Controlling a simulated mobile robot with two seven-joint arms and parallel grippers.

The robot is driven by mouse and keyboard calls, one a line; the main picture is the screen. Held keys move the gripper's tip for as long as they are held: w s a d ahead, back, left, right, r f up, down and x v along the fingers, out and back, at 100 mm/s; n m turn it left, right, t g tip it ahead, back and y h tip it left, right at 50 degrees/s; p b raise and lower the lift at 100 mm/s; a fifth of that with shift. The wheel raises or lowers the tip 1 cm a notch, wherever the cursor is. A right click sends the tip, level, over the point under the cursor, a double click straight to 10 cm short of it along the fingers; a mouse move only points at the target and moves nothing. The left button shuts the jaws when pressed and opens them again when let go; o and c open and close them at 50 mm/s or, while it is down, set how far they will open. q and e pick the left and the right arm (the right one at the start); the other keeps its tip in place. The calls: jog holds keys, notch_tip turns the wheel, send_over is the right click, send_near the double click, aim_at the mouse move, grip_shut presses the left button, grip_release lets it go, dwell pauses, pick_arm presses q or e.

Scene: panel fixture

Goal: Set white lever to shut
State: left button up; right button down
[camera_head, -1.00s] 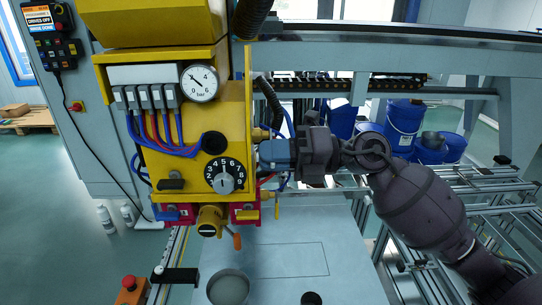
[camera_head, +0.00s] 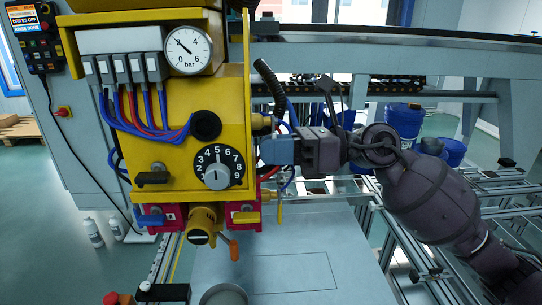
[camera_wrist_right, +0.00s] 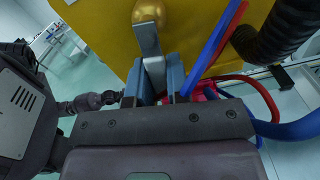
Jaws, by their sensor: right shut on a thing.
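The white lever (camera_wrist_right: 149,45) shows in the right wrist view as a pale, flat handle running down from a rounded brass fitting (camera_wrist_right: 148,10) on the yellow panel side. My right gripper (camera_wrist_right: 157,78) has its two blue-grey fingers on either side of the lever's lower end and is shut on it. In the head view my right gripper (camera_head: 272,150) is at the right side of the yellow panel (camera_head: 180,115). The lever cannot be made out there. My left gripper is not in view.
Red and blue hoses (camera_wrist_right: 212,45) and a black corrugated hose (camera_wrist_right: 272,35) run close beside my right gripper. The panel front carries a gauge (camera_head: 188,49), a numbered dial (camera_head: 217,170) and a brass valve (camera_head: 203,222). An orange-tipped handle (camera_head: 234,249) hangs below.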

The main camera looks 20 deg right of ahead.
jog(key=shift+w+d+f+n+b, duration=0.15)
jog(key=shift+w+n+b, duration=0.3)
jog(key=shift+n, duration=0.75)
jog(key=c, duration=1.1)
grip_release()
jog(key=v, duration=1)
jog(key=shift+s+d+b, duration=0.1)
jog(key=shift+d+b, duration=0.3)
